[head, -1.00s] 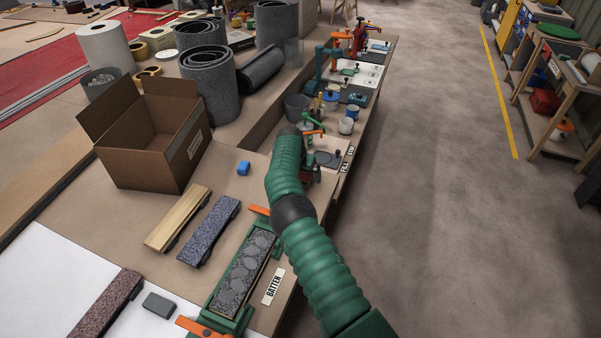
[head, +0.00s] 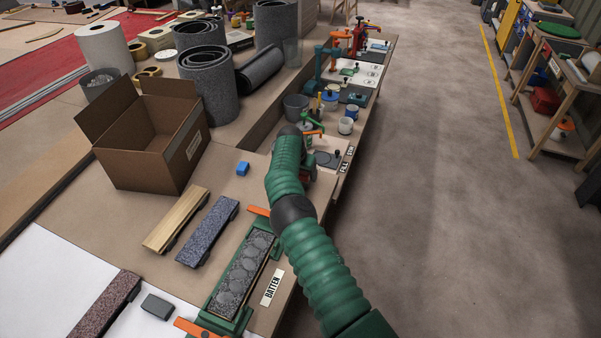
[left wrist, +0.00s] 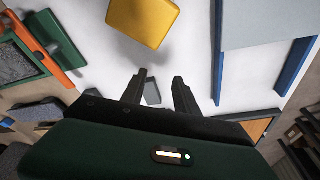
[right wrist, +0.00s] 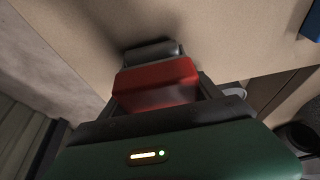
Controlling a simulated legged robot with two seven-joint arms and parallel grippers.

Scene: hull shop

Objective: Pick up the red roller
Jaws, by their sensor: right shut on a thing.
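The red roller (right wrist: 157,85) fills the middle of the right wrist view, a red body with a dark grey part (right wrist: 150,52) beyond it. My right gripper (right wrist: 158,92) is shut on the red body, with a finger at each side. The tan worktop lies behind it; I cannot tell whether the roller touches it. In the head view my right arm hides most of this gripper near the table edge. My left gripper (left wrist: 160,82) is open and empty in the left wrist view, above a white surface with a small grey block showing between the fingers.
An open cardboard box (head: 150,140), a blue block (head: 242,168) and several boards lie left of my right arm. A green clamp frame holds a grey speckled batten (head: 243,272). Cups and tools crowd the bench beyond.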

